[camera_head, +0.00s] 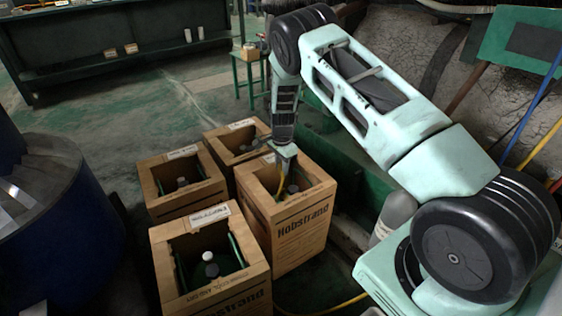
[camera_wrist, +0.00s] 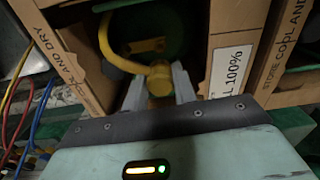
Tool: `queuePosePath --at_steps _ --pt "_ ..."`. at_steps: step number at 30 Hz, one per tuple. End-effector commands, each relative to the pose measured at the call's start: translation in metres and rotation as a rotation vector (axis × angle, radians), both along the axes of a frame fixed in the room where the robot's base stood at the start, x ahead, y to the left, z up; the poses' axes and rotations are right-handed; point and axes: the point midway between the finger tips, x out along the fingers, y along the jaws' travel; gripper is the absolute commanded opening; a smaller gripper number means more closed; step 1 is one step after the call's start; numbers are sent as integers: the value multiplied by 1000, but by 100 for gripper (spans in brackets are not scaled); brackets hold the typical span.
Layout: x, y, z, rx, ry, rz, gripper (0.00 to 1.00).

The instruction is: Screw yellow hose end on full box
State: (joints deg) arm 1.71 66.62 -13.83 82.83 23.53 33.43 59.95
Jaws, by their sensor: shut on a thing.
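The full box (camera_head: 290,226) is an open-topped brown carton printed "Hobstrand" in the head view. In the wrist view, its white label (camera_wrist: 229,72) ends in "LL 100%". A dark green cylinder (camera_wrist: 165,22) is inside. The yellow hose end (camera_wrist: 160,79) is inside the box opening, and its yellow hose (camera_wrist: 109,38) curves up and left from it. My gripper (camera_wrist: 160,88) is shut on the hose end, one grey finger on each side. The hose end covers whatever is behind it, so I cannot tell whether it touches the cylinder's valve.
Other open cartons stand close by: front left (camera_head: 210,270), back left (camera_head: 180,188) and behind (camera_head: 235,143). A grey cylinder (camera_head: 395,214) stands at the right. Red and blue hoses (camera_wrist: 20,110) hang left in the wrist view. A blue drum (camera_head: 55,225) is far left.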

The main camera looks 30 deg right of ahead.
Motion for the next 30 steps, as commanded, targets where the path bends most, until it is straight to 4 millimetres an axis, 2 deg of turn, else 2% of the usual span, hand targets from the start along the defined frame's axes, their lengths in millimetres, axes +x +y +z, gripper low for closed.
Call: queuePosePath --at_steps 21,23,30 --pt "0 0 -67 0 0 2 5" --pt "0 0 -61 0 -1 3 5" --pt "0 1 -60 0 0 3 5"
